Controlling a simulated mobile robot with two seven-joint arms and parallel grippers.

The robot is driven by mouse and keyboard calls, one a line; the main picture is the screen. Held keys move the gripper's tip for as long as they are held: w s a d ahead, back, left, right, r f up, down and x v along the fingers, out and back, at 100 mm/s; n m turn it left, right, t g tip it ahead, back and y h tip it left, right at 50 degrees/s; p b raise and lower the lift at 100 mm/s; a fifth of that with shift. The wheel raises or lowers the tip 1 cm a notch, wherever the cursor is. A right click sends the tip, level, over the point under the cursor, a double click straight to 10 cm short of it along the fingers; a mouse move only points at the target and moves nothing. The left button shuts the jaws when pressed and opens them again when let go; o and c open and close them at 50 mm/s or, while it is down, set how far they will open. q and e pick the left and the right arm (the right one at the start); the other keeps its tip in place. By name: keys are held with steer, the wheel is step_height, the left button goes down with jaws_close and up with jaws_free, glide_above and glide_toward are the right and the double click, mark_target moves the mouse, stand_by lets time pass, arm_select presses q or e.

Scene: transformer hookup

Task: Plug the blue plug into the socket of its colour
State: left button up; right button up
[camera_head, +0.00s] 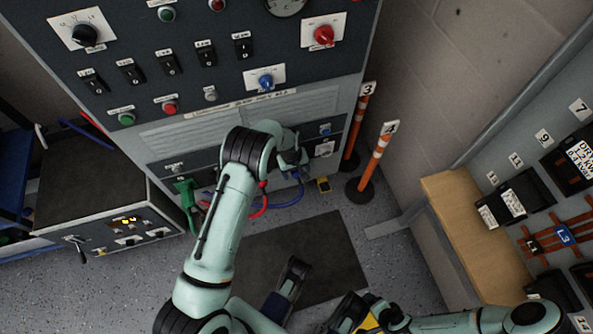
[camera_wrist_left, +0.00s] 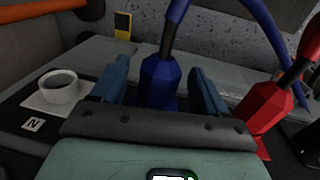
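The blue plug (camera_wrist_left: 160,82) stands between the two fingers of my left gripper (camera_wrist_left: 162,88) in the left wrist view, with a blue cable rising from its top. A narrow gap shows on each side, so the fingers look open around it. Its lower end is hidden behind the gripper. In the head view my left gripper (camera_head: 297,160) is at the lower panel of the grey cabinet and hides the plug; the blue cable (camera_head: 285,204) hangs below.
A red plug (camera_wrist_left: 265,110) stands right of the blue one. A pale round socket (camera_wrist_left: 58,88) marked N lies left. A yellow device (camera_head: 323,185) lies on the floor near the orange-and-white posts (camera_head: 378,155). A dark mat (camera_head: 325,250) covers the floor before the cabinet.

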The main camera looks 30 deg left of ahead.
arm_select(q)
steer(key=shift+o, duration=1.2)
steer(key=shift+r, duration=0.15)
arm_select(e)
steer(key=shift+r, duration=0.1)
arm_select(q)
steer(key=shift+s+a+r+p, duration=0.2)
steer(key=shift+r+p, duration=0.85)
steer(key=shift+r, duration=0.65)
steer(key=shift+s+a+r+p, duration=0.15)
steer(key=shift+r+p, duration=0.9)
steer(key=shift+r, duration=0.6)
steer(key=shift+d, duration=0.1)
arm_select(e)
step_height(320, 180, up, 5)
steer(key=shift+f, duration=0.15)
